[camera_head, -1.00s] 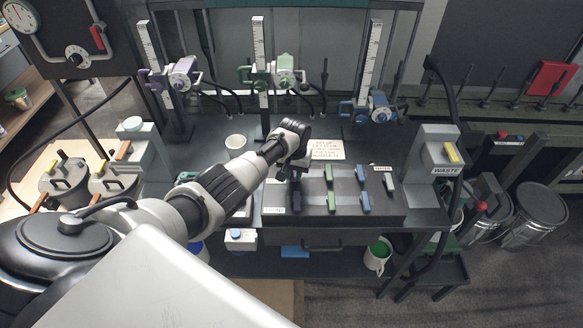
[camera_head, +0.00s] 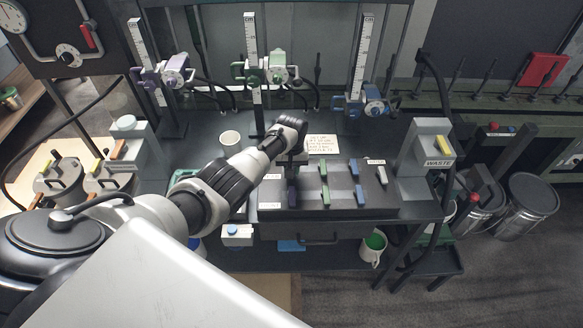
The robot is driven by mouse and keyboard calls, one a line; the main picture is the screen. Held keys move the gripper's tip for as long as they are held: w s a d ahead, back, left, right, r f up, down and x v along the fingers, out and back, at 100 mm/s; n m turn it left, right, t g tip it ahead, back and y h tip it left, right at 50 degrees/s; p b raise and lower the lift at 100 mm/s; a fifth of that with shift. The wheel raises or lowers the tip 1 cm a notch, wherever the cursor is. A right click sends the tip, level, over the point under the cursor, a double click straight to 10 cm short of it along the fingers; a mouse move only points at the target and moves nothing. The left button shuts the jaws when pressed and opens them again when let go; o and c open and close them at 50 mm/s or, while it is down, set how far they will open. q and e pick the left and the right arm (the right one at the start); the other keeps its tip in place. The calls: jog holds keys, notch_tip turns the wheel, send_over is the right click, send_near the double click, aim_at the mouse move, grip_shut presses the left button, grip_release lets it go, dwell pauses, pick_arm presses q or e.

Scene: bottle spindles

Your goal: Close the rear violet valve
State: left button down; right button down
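The dark valve panel (camera_head: 400,205) lies on the bench with two rows of coloured lever handles. The front violet lever (camera_head: 292,197) shows at the panel's left. The spot behind it, at the left end of the rear row, is covered by my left gripper (camera_head: 294,166), so I cannot make out the rear violet valve or its position. My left gripper points down over that spot; its fingers are dark and too small to tell open from shut. My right gripper is not in view.
A note (camera_head: 321,145) lies behind the panel. A white cup (camera_head: 230,142) stands at left. The waste unit (camera_head: 432,140) stands at right.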

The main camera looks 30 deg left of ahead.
pick_arm(q)
jog(key=c, duration=1)
grip_release()
jog(key=shift+r, duration=0.1)
jog(key=shift+r, duration=0.3)
notch_tip(320, 180, up, 10)
jog(key=shift+p, duration=0.35)
